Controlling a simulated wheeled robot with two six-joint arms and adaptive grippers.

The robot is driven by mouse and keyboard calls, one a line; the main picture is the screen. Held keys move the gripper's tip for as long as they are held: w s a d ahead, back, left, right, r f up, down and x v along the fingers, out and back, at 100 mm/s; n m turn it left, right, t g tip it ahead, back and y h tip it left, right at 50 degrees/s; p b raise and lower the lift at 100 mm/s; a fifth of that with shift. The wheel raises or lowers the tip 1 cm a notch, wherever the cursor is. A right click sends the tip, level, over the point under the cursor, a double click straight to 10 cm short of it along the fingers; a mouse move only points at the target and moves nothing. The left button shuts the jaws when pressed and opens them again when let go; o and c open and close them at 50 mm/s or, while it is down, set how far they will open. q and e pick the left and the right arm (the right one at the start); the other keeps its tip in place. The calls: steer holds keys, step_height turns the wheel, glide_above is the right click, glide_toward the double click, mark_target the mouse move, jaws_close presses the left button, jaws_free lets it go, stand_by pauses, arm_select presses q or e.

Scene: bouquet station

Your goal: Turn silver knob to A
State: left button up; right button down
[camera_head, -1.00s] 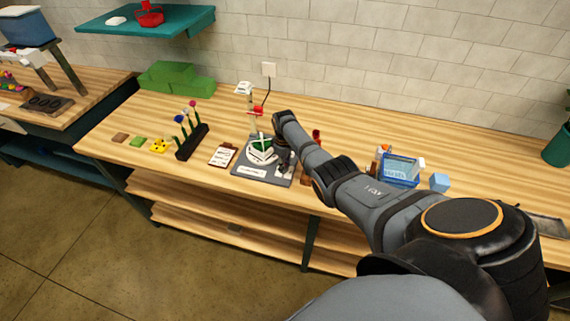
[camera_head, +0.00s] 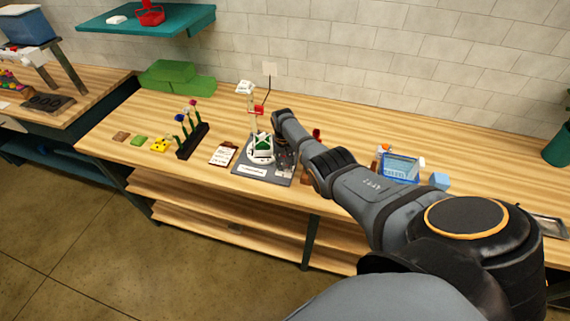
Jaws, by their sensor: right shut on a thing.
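A white device (camera_head: 261,157) with a green part stands on a dark grey mat (camera_head: 252,172), which has a white label at its front. A white post with a red piece (camera_head: 259,110) rises behind it. My right gripper (camera_head: 284,158) is at the right side of the device, low over the mat, with its arm coming from the lower right. It is shut on what seems to be the silver knob. The knob itself and its letter marks are hidden by the gripper or too small to make out. My left gripper is not in view.
A clipboard (camera_head: 223,154) and a dark rack (camera_head: 192,141) with flowers stand to the left. Green blocks (camera_head: 177,78) lie at the back left.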

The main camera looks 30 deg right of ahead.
mark_target(284, 165)
steer(key=shift+w+r+m, duration=0.15)
steer(key=shift+w+m, duration=0.05)
steer(key=shift+m, duration=1.4)
steer(key=c, duration=1.2)
jaws_free()
steer(key=shift+o, duration=0.9)
steer(key=shift+s, duration=0.1)
step_height(284, 165, up, 12)
